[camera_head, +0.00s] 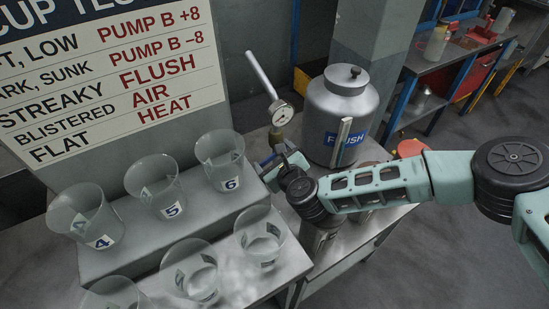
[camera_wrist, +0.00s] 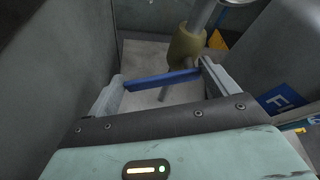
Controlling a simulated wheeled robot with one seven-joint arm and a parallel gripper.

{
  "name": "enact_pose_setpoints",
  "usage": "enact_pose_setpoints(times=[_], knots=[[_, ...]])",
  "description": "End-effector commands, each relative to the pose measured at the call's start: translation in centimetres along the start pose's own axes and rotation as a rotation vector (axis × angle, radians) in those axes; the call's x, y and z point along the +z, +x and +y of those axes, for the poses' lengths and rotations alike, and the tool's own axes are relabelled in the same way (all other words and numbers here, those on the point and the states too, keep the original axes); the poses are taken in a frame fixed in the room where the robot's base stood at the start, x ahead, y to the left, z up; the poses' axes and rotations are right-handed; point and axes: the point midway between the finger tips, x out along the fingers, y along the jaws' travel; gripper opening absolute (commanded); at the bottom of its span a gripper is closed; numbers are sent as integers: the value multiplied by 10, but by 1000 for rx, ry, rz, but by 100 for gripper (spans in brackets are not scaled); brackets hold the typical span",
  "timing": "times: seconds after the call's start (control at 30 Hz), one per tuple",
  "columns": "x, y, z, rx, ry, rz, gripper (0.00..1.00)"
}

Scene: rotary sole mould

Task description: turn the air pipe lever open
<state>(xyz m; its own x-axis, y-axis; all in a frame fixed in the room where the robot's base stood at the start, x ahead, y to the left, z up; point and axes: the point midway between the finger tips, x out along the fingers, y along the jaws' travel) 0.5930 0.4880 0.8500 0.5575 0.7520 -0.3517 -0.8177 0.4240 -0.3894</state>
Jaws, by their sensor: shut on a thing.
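The air pipe (camera_head: 261,75) rises as a pale tube behind the cups, with a round gauge (camera_head: 281,114) on it. Its brass valve body (camera_wrist: 187,46) is in the upper middle of the wrist view. The blue lever (camera_wrist: 160,79) lies below the valve body, crosswise to the pipe, and spans the space between my fingers. My gripper (camera_wrist: 162,84) is shut on the lever, with one finger at each end of it. In the head view my gripper (camera_head: 285,163) is beside the foot of the pipe and covers much of the valve.
A steel FLUSH tank (camera_head: 342,108) stands close right of the pipe. Several clear numbered cups (camera_head: 221,158) stand on a grey stepped stand at the left. A sign board (camera_head: 105,70) rises behind them. A grey wall (camera_wrist: 55,65) is close left of my gripper.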

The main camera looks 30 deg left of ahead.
Motion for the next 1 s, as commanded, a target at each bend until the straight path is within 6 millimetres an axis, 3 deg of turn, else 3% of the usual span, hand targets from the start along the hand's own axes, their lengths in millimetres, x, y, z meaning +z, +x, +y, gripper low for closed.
enact_pose_setpoints(times=[0.13, 0.17, 0.2, 0.57, 0.77, 1.0], knots=[[0, 0, 0, 2, 1, 2, 45], [0, 0, 0, 2, 2, 2, 92], [0, 0, 0, 2, 2, 2, 100], [-1, -7, 0, 3, 4, 1, 100], [-1, -35, 0, 4, 3, 1, 100], [-1, -81, 0, 4, 3, 0, 100]])
